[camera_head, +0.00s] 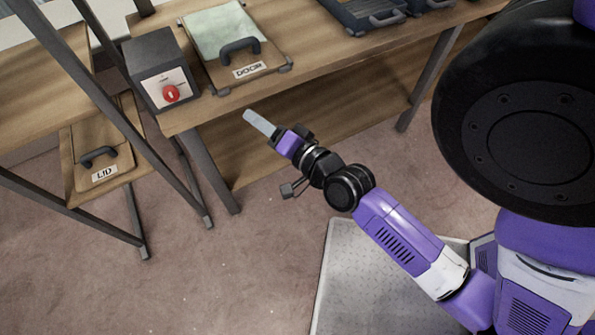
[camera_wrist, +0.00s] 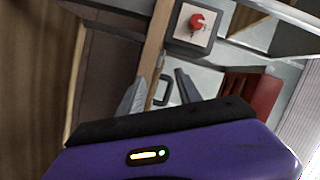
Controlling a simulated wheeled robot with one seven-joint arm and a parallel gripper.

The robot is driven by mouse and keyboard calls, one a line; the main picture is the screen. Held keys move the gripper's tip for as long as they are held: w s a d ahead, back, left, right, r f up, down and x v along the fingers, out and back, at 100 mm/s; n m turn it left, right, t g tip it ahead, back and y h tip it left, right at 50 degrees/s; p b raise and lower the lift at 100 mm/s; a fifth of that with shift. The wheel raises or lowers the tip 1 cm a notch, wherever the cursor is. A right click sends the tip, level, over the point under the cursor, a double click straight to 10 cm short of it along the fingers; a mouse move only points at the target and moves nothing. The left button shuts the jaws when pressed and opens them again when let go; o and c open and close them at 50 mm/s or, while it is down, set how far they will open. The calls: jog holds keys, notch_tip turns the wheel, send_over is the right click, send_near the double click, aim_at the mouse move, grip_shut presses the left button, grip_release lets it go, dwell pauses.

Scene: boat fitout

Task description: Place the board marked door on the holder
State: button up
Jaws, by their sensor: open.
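The board marked DOOR (camera_head: 206,59) lies on the wooden table at the upper left in the head view. It has a pale green panel, a black handle (camera_head: 240,47) and a white label. Small grey pieces show at its front corners; I cannot tell whether they belong to a holder. My gripper (camera_head: 258,122) is in front of the table's front edge, apart from the board. In the wrist view my gripper (camera_wrist: 158,90) is open, its fingers spread. A dark handle (camera_wrist: 163,92) appears between and beyond them; I cannot tell whose it is.
A grey box with a red knob (camera_head: 158,70) stands left of the board. A board marked LID (camera_head: 90,140) lies on a lower shelf at the left. Dark blue cases (camera_head: 362,12) stand at the table's far side. Table legs and slanted rack posts stand nearby.

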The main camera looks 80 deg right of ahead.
jog(key=s+a+r+n+y, duration=0.2)
jog(key=s+a+n+y, duration=0.2)
jog(key=a+n, duration=0.5)
jog(key=s+a+r+n+y, duration=0.2)
jog(key=s+a+n+y, duration=0.2)
jog(key=s+a+n, duration=0.4)
jog(key=a+n, duration=0.1)
jog(key=a, duration=0.2)
jog(key=shift+s+a+n+t+y, duration=0.3)
jog(key=shift+n+t+y, duration=0.1)
jog(key=shift+r, duration=0.1)
notch_tip(320, 180, up, 3)
jog(key=p, duration=0.3)
jog(key=shift+o, duration=0.5)
jog(key=shift+r, duration=0.1)
